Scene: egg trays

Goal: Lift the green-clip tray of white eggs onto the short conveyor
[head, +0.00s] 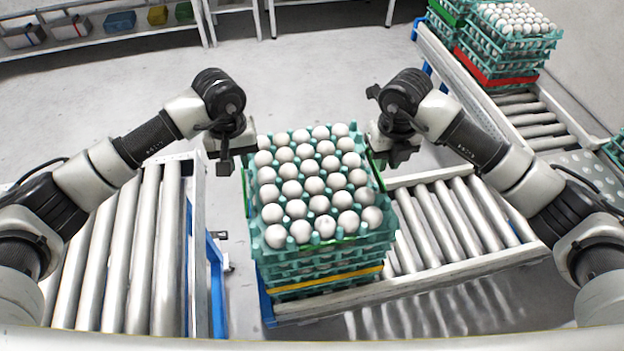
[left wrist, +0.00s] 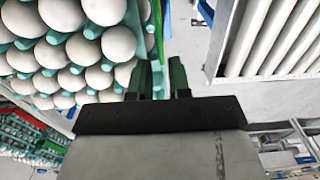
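A stack of teal egg trays stands in the middle of the head view. Its top tray (head: 277,236) is full of white eggs (head: 313,185) and has green clip parts (head: 376,172) at its sides. The green clip (left wrist: 150,25) also shows in the left wrist view, beside the eggs (left wrist: 85,45).
A roller conveyor (head: 120,250) lies at left, with a gap between it and the stack. Another roller conveyor (head: 455,225) reaches right from the stack. A yellow clip (head: 325,283) sits lower in the stack. More egg trays with a red clip (head: 485,72) stand at back right.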

